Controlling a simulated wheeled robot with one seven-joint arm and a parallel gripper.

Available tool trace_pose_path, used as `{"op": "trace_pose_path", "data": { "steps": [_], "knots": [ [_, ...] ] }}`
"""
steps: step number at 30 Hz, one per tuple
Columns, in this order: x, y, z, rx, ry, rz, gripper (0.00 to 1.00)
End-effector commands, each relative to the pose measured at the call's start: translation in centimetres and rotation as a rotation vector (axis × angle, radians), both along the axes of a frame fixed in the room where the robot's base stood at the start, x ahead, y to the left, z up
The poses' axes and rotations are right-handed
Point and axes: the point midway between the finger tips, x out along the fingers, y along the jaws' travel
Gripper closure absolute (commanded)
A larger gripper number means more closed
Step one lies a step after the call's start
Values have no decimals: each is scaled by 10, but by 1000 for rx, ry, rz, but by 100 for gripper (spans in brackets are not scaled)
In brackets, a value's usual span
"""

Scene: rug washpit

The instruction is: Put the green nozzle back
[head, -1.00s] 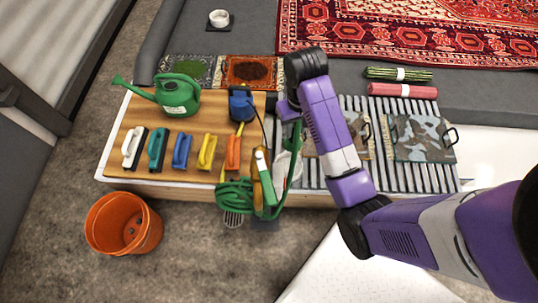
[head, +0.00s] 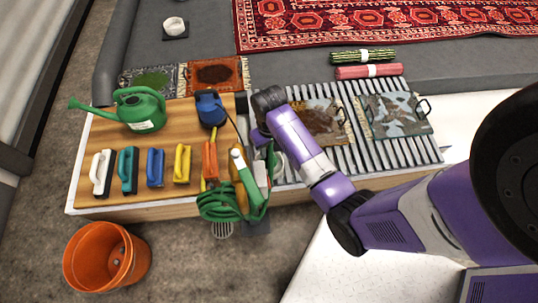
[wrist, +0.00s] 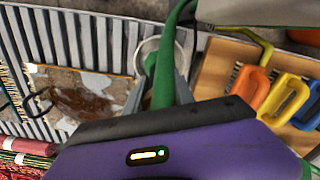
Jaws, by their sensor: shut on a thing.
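My gripper (head: 267,147) is at the near edge of the bench, between the wooden board and the ribbed rack. It is shut on a slim green piece (wrist: 163,75), which I take for the green nozzle. In the wrist view the piece stands between the two grey fingers and runs up past a pale ring (wrist: 150,50). I cannot tell whether it is inside the ring or only in front of it. In the head view only a narrow green strip (head: 270,162) shows below the gripper. A coiled green hose (head: 222,203) hangs at the bench front.
A green and white handled tool (head: 244,178) stands close left of my gripper. Several coloured brushes, a blue device (head: 210,108) and a watering can (head: 140,109) sit on the board (head: 100,140). An orange bucket (head: 105,258) is on the floor. Mats lie on the rack (head: 345,148).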

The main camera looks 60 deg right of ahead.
Motion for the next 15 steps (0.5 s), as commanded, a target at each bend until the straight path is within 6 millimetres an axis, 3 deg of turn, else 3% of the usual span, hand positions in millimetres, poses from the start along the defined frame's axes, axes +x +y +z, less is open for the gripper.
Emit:
{"op": "trace_pose_path", "data": {
  "steps": [9,15],
  "knots": [
    [0,0,-40,0,1,0,100],
    [0,0,-40,-1,-2,0,100]
  ]
}}
